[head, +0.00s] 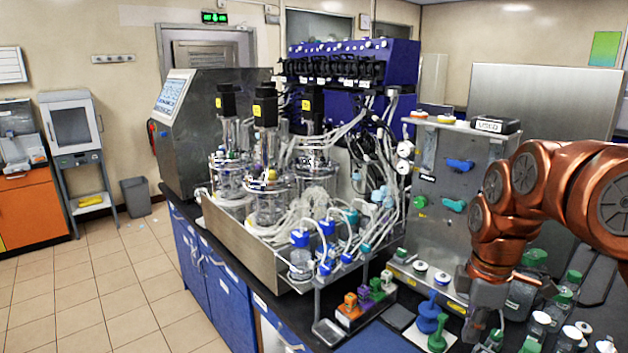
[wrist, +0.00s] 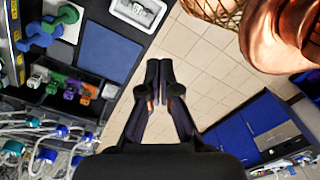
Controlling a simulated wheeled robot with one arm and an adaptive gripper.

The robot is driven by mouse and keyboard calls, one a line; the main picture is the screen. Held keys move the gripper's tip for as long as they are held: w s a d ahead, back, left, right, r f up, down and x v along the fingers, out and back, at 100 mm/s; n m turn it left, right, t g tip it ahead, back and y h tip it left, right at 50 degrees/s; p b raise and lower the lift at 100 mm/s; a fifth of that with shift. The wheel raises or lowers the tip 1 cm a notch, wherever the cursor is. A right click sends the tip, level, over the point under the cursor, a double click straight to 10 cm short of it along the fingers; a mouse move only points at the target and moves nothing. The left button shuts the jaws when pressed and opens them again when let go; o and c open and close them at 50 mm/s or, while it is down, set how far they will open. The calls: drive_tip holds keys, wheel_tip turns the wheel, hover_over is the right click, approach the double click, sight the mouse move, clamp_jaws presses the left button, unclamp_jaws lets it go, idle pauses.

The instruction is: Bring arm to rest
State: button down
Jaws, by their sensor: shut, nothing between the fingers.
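My copper-coloured arm (head: 545,185) reaches in from the right in the head view and bends down in front of the grey metal panel. My gripper (wrist: 160,82) shows in the wrist view with its two dark fingers together and nothing between them. Beneath the fingers in that view are floor tiles and the bench edge. In the head view the gripper end is low at the right, near the small bottles, and its fingertips are hard to make out there.
Glass bioreactor vessels (head: 268,190) with many tubes stand on the bench. Green and blue dumbbell-shaped pieces (head: 428,312) and capped bottles (head: 538,325) stand near my gripper. A dark blue mat (wrist: 110,52) lies on the bench. Tiled floor (head: 105,270) is clear at left.

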drive_tip(key=s+a+f+m, duration=0.4)
drive_tip(key=s+a+m, duration=0.2)
drive_tip(key=s, duration=0.4)
drive_tip(key=s+a+f+m+g, duration=0.1)
drive_tip(key=s+a+f+m, duration=0.3)
drive_tip(key=s+a+m, duration=0.3)
drive_tip(key=s, duration=0.3)
drive_tip(key=shift+s+a+m+g, duration=0.2)
drive_tip(key=shift+s+m+g, duration=0.1)
drive_tip(key=shift+d, duration=0.15)
